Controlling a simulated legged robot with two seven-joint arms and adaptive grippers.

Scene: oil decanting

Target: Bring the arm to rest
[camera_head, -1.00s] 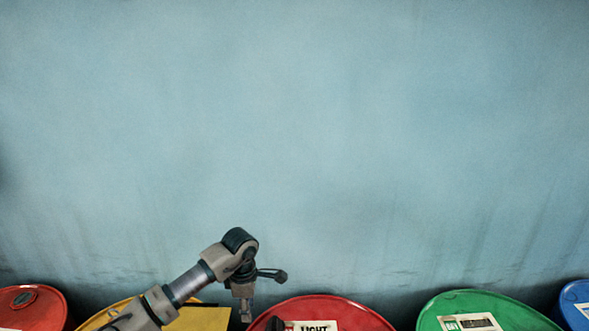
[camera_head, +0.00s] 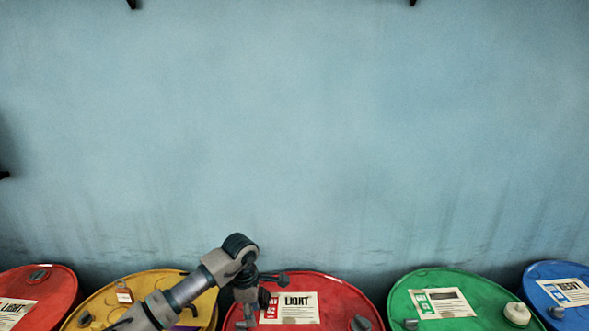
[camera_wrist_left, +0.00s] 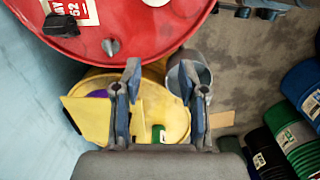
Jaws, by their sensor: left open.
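My left arm comes in from the lower left in the head view and bends down at its wrist. My left gripper (camera_head: 246,314) hangs at the left edge of the red LIGHT drum (camera_head: 335,294); its fingertips are hard to make out there. In the left wrist view the gripper (camera_wrist_left: 160,75) is open, its two blue-grey fingers apart with nothing between them. The red drum (camera_wrist_left: 140,30) fills the top of that view, with a black cap and a grey knob on it. My right gripper is in neither view.
A yellow drum (camera_head: 95,308) stands partly behind my arm, with another red drum (camera_head: 55,288) farther left. Green (camera_head: 470,283) and blue (camera_head: 545,272) drums stand right. A grey container (camera_wrist_left: 198,62) is beside the yellow drum (camera_wrist_left: 175,108). Several drums (camera_wrist_left: 298,140) lie at the right.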

